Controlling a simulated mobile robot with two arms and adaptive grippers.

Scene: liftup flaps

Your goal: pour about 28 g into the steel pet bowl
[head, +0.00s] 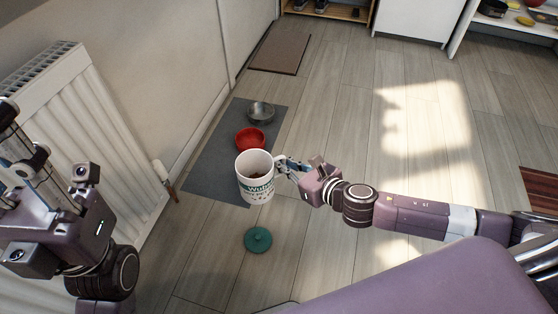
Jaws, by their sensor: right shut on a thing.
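The steel pet bowl (261,112) sits on a grey mat (213,167) on the floor. A white container (257,190) with green lettering and an open top stands out in front of the mat's right edge, with brown contents inside. My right gripper (283,168) is shut on the container at its right side. The container looks upright or nearly so; its height above the floor is hard to tell. My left gripper (30,150) is at the left edge, partly cut off, and its fingers cannot be made out clearly.
A red bowl (250,138) is on the mat between the container and the steel bowl. A round teal lid (257,240) lies on the floor. A radiator (95,120) stands along the left wall. A brown doormat (279,52) lies farther back.

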